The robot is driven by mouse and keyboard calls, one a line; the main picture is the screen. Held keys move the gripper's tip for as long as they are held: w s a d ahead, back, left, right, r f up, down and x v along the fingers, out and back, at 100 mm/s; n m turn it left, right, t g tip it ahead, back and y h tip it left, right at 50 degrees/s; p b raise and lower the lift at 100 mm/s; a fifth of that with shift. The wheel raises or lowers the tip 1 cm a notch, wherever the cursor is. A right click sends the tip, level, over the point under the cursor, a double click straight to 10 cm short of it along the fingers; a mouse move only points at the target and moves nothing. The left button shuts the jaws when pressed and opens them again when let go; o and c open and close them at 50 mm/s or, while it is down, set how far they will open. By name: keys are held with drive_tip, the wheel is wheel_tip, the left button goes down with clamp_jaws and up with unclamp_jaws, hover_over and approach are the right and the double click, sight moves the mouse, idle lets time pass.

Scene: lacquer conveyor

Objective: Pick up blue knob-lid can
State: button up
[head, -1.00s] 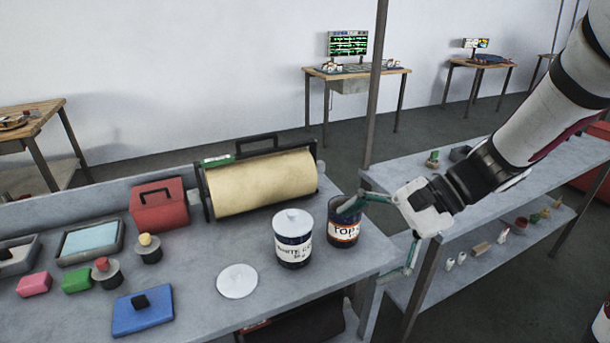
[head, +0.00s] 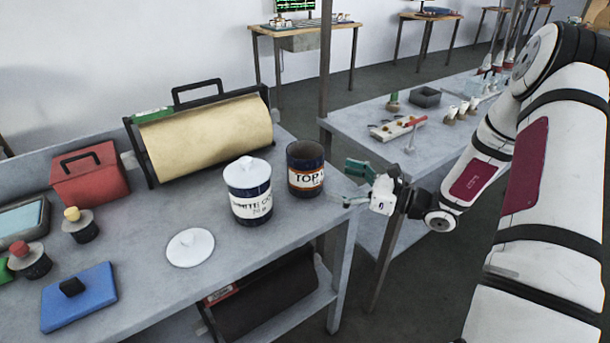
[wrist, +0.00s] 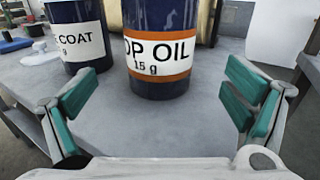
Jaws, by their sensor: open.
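The blue knob-lid can (head: 248,190), with a white lid and a label reading WHITE COAT, stands upright on the grey bench (head: 225,285). Its lower part also shows at the left of the wrist view (wrist: 75,15). A blue TOP OIL can (head: 305,168) without a lid stands just to its right; it fills the upper middle of the wrist view (wrist: 158,85). A loose white lid (head: 190,247) lies on the bench at front left. My gripper (head: 352,184) is open and empty, right of the TOP OIL can. In the wrist view its spread fingers (wrist: 165,110) face that can, apart from it.
A paper roll (head: 205,133) in a frame stands behind the cans. A red box (head: 90,178), a blue block (head: 80,297) and two knobbed stampers lie left. A second shelf (head: 435,140) with small items stands at right, beyond a gap. A post (head: 324,70) rises behind my gripper.

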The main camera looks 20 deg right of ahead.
sight(321, 175)
drive_tip(key=x, duration=0.4)
drive_tip(key=shift+w+a, duration=0.25)
drive_tip(key=shift+a, duration=0.05)
drive_tip(key=x, duration=0.2)
drive_tip(key=f+x, duration=0.1)
drive_tip(key=x, duration=0.1)
drive_tip(key=shift+b, duration=0.3)
drive_tip(key=shift+w+a, duration=0.4)
drive_tip(key=c, duration=1.4)
drive_tip(key=shift+r, duration=0.1)
drive_tip(key=shift+c, duration=1.3)
drive_tip(key=shift+r, duration=0.2)
